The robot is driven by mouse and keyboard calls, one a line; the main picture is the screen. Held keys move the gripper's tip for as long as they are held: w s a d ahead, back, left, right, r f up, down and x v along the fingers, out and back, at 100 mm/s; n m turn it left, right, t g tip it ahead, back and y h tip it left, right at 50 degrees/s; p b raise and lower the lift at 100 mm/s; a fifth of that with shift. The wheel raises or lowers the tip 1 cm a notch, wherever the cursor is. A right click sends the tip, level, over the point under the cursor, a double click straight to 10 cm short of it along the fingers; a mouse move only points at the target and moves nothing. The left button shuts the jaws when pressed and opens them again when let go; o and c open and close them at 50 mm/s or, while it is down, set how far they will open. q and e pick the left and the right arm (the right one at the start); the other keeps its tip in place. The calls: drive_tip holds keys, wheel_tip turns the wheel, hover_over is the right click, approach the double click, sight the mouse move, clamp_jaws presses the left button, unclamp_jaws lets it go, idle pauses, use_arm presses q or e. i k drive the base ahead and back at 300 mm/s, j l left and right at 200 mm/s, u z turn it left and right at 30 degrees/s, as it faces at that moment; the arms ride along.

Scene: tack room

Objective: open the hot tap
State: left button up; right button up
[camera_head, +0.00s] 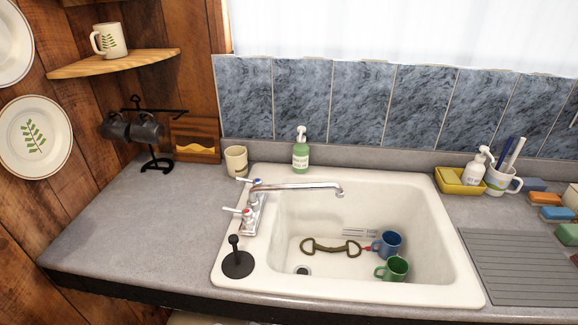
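A chrome mixer tap (295,187) stands on the left rim of the white sink (455,262), its spout reaching right over the basin. It has two lever handles. The nearer handle (238,211) shows a red mark, which suggests the hot side. The farther handle (250,181) shows a blue mark. No water is visible coming from the spout. Neither of my grippers is in view, and nothing touches the handles.
A black plunger-like stopper (237,262) stands on the sink's near-left corner, close to the red-marked handle. A beige cup (236,160) and green soap bottle (301,153) stand behind the tap. Blue (388,244) and green (393,269) mugs sit in the basin.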

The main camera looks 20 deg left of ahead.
sight(247, 214)
drive_tip(key=u, duration=1.15)
